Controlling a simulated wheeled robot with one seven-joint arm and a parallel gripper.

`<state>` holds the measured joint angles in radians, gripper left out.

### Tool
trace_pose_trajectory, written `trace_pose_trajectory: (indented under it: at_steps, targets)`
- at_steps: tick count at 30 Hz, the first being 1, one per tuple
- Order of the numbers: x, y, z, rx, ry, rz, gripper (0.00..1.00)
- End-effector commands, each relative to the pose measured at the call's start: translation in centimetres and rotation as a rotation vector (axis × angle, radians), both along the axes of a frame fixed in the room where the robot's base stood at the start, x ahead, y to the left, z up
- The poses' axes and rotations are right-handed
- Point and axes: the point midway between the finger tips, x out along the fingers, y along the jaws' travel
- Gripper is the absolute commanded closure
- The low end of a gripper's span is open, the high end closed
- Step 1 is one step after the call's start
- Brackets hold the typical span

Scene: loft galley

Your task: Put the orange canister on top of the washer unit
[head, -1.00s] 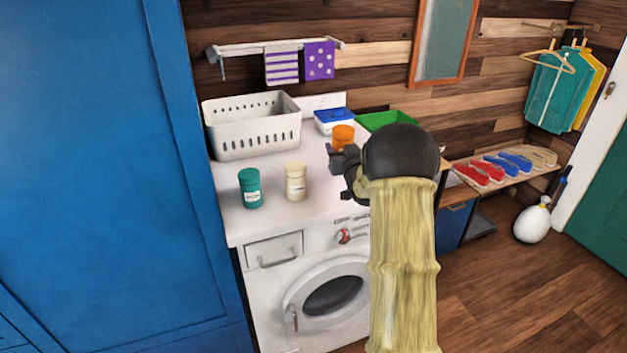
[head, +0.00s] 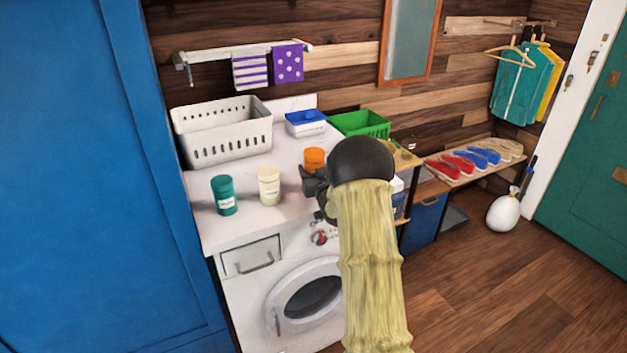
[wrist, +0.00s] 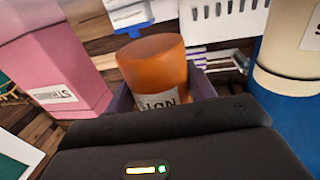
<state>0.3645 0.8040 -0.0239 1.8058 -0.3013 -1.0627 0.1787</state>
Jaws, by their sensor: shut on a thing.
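The orange canister (head: 314,158) shows just behind my gripper (head: 316,184) in the head view. In the wrist view the orange canister (wrist: 154,68), with a partly visible label, sits between the jaws, which are shut on it. It is over the top of the white washer unit (head: 235,233), near its right side. Whether its base touches the top is hidden by my gripper. A cream canister (head: 269,186) and a teal canister (head: 223,195) stand on the washer top to the left.
A white basket (head: 225,150), a blue-and-white tub (head: 305,124) and a green crate (head: 362,124) stand behind. A pink box (wrist: 62,62) is close by in the wrist view. A tall blue cupboard (head: 80,180) borders the left. The front-left washer top is clear.

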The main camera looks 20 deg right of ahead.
Motion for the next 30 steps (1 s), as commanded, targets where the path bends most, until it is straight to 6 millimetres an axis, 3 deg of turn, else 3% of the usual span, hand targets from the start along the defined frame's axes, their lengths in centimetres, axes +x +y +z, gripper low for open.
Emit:
trace_pose_trajectory:
  at_steps: [8, 19, 20, 22, 23, 30]
  targets:
    - [0.0, 0.0, -3.4, 0.001, 0.002, 0.0, 0.74]
    - [0.0, 0.0, -3.9, 0.0, -0.001, 0.0, 0.74]
    - [0.0, 0.0, -3.9, 0.0, 0.001, 0.0, 0.42]
    - [0.0, 0.0, -3.8, 0.0, 0.001, 0.0, 0.28]
    - [0.0, 0.0, -3.8, 0.0, 0.001, 0.0, 0.24]
    - [0.0, 0.0, -3.8, 0.0, 0.001, 0.0, 0.24]
